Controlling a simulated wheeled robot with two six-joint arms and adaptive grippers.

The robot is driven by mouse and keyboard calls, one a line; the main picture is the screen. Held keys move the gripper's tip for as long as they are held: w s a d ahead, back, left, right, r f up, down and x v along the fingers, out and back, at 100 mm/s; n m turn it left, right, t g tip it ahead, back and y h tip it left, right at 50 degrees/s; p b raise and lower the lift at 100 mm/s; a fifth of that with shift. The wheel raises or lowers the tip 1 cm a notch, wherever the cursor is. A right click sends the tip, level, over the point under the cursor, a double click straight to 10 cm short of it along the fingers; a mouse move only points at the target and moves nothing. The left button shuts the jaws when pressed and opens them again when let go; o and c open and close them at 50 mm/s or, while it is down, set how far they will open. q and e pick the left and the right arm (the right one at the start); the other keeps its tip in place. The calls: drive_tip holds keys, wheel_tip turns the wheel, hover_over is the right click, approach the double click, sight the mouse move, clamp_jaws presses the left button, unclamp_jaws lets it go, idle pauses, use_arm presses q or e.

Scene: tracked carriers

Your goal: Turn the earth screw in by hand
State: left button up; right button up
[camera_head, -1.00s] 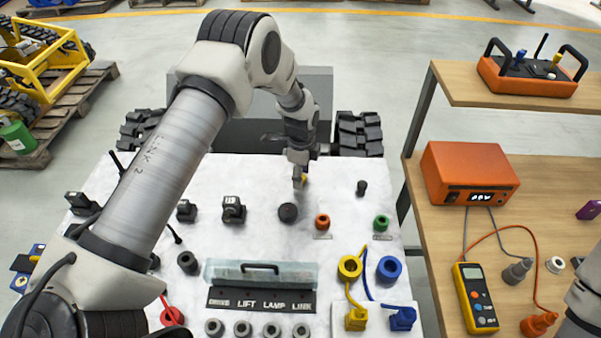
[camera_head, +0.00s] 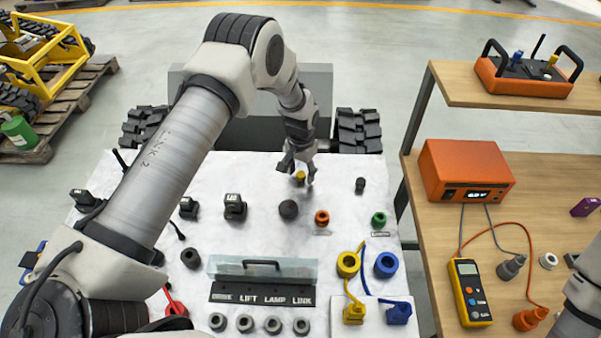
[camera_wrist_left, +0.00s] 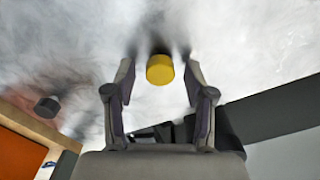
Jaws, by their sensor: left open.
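The earth screw shows as a small yellow knob (camera_head: 300,175) near the far edge of the white panel (camera_head: 235,174). In the left wrist view the yellow knob (camera_wrist_left: 160,69) stands on the panel between my finger tips. My left gripper (camera_head: 299,180) is open around the knob, with a gap to it on both sides. Its fingers also show open in the left wrist view (camera_wrist_left: 159,85). The knob's thread is hidden. At the right edge of the head view a grey part of my right arm shows; its gripper is out of view.
A dark post (camera_head: 360,185) stands right of the knob, and a black knob (camera_head: 289,210) is nearer. Orange (camera_head: 322,218) and green (camera_head: 379,219) sockets are on the panel. A clear cover (camera_head: 262,268) lies nearer. A wooden bench (camera_head: 540,180) stands at right with an orange meter box (camera_head: 466,170).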

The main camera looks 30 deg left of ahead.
use_arm(q)
drive_tip(key=c, duration=0.9)
drive_tip(key=shift+f+m+b, duration=0.15)
drive_tip(key=shift+m+b, duration=0.35)
drive_tip(key=shift+m, duration=0.6)
drive_tip(key=shift+c, duration=0.2)
drive_tip(key=m+b, duration=0.1)
drive_tip(key=m, duration=0.3)
drive_tip(key=shift+m, duration=1.2)
drive_tip(key=shift+r+m, duration=0.2)
drive_tip(key=shift+m, duration=0.4)
